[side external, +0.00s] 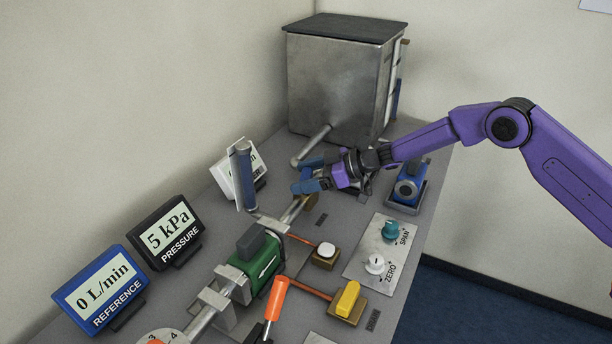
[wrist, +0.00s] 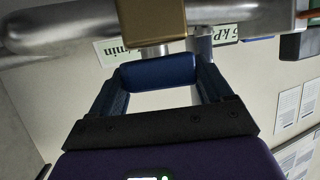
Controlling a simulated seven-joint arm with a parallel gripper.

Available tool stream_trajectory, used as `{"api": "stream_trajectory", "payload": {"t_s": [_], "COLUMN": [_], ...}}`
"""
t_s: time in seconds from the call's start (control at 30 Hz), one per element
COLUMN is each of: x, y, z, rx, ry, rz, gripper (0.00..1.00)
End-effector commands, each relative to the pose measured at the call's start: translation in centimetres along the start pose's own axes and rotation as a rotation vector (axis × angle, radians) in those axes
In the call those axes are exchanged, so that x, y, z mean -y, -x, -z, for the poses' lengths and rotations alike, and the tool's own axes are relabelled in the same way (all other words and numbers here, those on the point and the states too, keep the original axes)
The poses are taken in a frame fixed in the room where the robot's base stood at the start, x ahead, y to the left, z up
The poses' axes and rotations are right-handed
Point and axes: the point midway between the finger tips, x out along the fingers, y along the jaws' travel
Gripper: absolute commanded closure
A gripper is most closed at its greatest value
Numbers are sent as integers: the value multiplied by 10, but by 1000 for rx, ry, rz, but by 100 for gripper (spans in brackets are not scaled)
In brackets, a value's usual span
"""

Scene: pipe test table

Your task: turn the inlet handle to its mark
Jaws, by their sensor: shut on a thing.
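My gripper (side external: 306,177) is low over the pipe run, just in front of the metal tank. In the wrist view, its two dark blue fingers (wrist: 160,74) stand on either side of a blue bar, which looks like the inlet handle (wrist: 158,71), and are shut on it. The same handle seems to show in the side view (side external: 311,186), partly mixed with the blue fingers. A brass valve body (side external: 305,202) sits on the pipe next to it; it also shows above the handle in the wrist view (wrist: 151,20). I cannot make out the mark.
The metal tank (side external: 335,85) stands behind. An upright blue tube (side external: 243,178) is left of my gripper, partly covering a white readout. The pressure display (side external: 166,235) reads 5 kPa, the reference display (side external: 103,290) 0 L/min. A blue device (side external: 408,187) stands right; an orange handle (side external: 276,298) is in front.

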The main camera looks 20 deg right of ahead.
Motion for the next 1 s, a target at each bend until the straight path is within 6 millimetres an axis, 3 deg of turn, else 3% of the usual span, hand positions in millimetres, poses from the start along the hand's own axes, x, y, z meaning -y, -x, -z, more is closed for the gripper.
{"api": "stream_trajectory", "payload": {"t_s": [0.5,1.0], "x": [0,1], "y": [-1,0], "z": [0,0], "rx": [-1,-1], "ry": [118,170], "rz": [282,411], "gripper": [51,51]}}
